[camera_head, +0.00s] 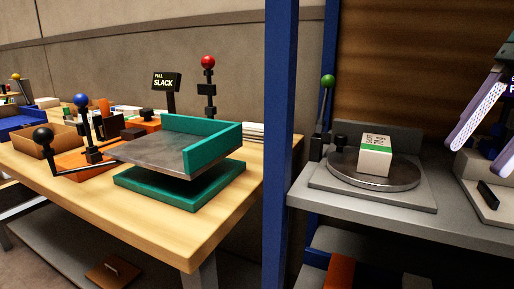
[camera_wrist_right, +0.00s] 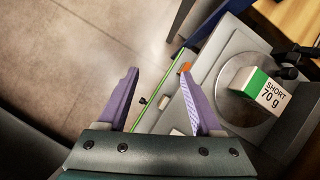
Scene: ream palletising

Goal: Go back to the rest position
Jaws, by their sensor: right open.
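My right gripper (camera_head: 478,157) shows at the right edge of the head view, its purple fingers apart and nothing between them. In the right wrist view the open fingers (camera_wrist_right: 159,80) point up the picture, over the floor and the edge of a grey shelf. A white and green ream (camera_head: 375,156) sits on a round metal turntable (camera_head: 345,177), left of my right gripper and apart from it. In the right wrist view the ream (camera_wrist_right: 262,91) reads "SHORT 70 g". My left gripper is not in view.
A blue post (camera_head: 281,140) stands between the grey shelf (camera_head: 455,228) and the wooden table (camera_head: 185,240). The table carries a teal-edged tilted tray (camera_head: 165,155), a "FULL SLACK" sign (camera_head: 165,82) and ball-topped levers. A green-ball lever (camera_head: 327,82) stands beside the turntable.

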